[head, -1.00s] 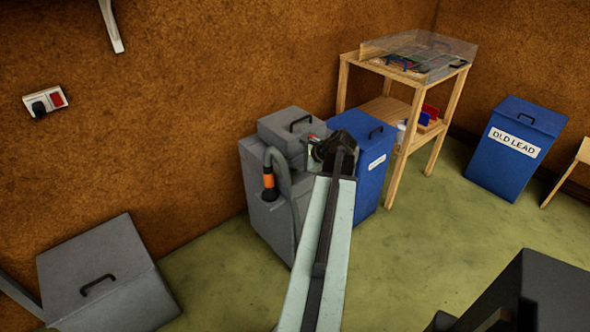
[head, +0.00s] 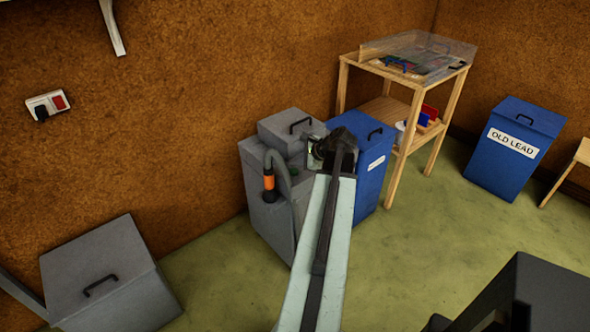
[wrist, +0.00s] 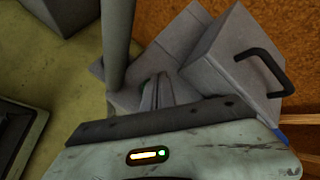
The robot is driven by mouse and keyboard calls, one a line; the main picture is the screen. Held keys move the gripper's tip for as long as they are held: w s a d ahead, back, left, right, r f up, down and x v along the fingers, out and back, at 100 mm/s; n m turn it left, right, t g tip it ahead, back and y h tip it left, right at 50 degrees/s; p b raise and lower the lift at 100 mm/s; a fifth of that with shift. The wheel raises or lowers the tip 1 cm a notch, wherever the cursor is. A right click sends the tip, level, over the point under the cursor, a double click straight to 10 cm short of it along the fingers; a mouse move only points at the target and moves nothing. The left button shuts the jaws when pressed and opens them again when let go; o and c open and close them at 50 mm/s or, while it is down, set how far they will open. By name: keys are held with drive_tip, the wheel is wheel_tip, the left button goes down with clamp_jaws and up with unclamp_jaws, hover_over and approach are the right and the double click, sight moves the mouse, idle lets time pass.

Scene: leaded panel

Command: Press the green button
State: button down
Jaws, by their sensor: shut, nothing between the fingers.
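The grey machine (head: 262,222) stands by the wall, with a lidded box on top and a hose with an orange band. My gripper (head: 314,153) is over the right part of its top. In the wrist view my gripper (wrist: 159,83) is shut and empty, its fingers pointing at the machine's grey top surface (wrist: 127,98). A small sliver of green (wrist: 147,82), perhaps the green button, shows just beside the fingertips, mostly hidden by them. I cannot tell whether they touch it. A small dark greenish spot (head: 293,172) also shows on the machine in the head view.
The hose (wrist: 115,40) rises left of the fingers, and the black-handled box (wrist: 235,55) stands right. A blue bin (head: 372,180) and a wooden stand (head: 410,90) are beyond the machine. A grey lidded bin (head: 105,280) is at the lower left. Green floor is open at right.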

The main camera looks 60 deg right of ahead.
sight(296, 171)
drive_tip(key=shift+r, duration=0.1)
wheel_tip(296, 171, up, 5)
drive_tip(key=p, duration=0.5)
